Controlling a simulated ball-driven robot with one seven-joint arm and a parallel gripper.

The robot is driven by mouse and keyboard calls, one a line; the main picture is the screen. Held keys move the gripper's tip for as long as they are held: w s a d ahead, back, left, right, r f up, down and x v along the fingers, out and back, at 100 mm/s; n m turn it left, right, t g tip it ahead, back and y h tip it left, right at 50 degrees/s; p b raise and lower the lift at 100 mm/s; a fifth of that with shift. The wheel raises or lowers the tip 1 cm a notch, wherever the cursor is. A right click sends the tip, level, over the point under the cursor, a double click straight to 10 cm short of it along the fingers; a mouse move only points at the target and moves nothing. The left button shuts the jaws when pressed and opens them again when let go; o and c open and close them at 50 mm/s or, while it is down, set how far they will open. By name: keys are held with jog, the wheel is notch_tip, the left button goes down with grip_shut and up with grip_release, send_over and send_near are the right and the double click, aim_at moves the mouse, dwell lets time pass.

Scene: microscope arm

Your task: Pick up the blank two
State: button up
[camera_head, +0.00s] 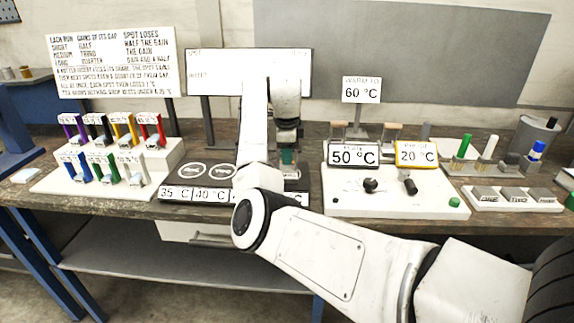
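The blank two (514,192) is a grey block, the middle of three in a white tray (474,204) at the right end of the bench. The tray's front label below it appears to read TWO. My gripper (288,160) points down over the black plate with the temperature labels, left of centre and far to the left of the blank. My own arm partly hides it. Something green shows at its fingertips, but I cannot tell whether it is held or stands behind.
Blank one (484,192) and blank three (541,193) flank it closely. Behind stand green, white and blue upright pieces (536,150). A white panel with knobs (392,190) lies between my gripper and the tray. A 60 °C sign (361,90) rises behind.

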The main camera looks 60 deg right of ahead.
grip_shut()
jog(key=shift+r, duration=0.2)
dwell(0.6)
